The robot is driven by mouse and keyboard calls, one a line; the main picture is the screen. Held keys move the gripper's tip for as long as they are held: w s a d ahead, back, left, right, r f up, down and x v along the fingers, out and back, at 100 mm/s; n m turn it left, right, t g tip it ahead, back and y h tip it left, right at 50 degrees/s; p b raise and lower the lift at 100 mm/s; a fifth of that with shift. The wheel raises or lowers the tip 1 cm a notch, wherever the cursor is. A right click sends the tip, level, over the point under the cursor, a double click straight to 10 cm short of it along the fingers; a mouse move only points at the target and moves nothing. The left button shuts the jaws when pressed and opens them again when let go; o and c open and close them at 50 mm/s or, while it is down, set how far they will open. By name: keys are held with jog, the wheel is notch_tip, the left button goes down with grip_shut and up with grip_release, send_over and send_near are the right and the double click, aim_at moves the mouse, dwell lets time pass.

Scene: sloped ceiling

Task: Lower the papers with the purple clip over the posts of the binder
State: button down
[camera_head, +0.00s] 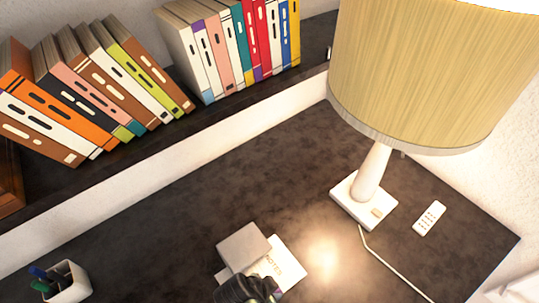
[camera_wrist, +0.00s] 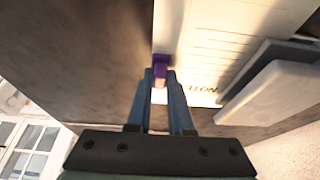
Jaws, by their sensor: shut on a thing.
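My gripper (camera_wrist: 159,75) is shut on the purple clip (camera_wrist: 160,62) at the edge of the white papers (camera_wrist: 225,30). The papers have ruled lines and a "NOTES" heading, upside down in the wrist view. In the head view, the papers (camera_head: 285,262) show at the bottom, partly behind my dark gripper, with a bit of purple beside it. A grey, flat, box-like thing (camera_head: 243,246), perhaps the binder, lies beside or partly over them. In the wrist view, a grey panel (camera_wrist: 262,70) and a pale slab are right of the papers. I cannot make out any posts.
A lamp (camera_head: 372,175) stands right on the dark desk (camera_head: 190,215), its cord running toward the front. A white remote (camera_head: 429,218) lies right of it. A pen cup (camera_head: 66,283) is at the lower left. Books (camera_head: 100,80) fill the shelf behind. The desk's middle left is clear.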

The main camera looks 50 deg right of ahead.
jog(key=shift+s+a+p, duration=0.25)
jog(key=shift+s+p, duration=0.1)
jog(key=shift+s, duration=0.45)
jog(key=shift+s+a+p, duration=0.2)
jog(key=shift+s+p, duration=0.2)
jog(key=shift+s, duration=0.45)
jog(key=shift+s+a+p, duration=0.25)
jog(key=shift+s+p, duration=0.1)
jog(key=shift+s, duration=0.45)
jog(key=c, duration=0.7)
grip_release()
jog(key=shift+c, duration=0.2)
jog(key=shift+r, duration=0.15)
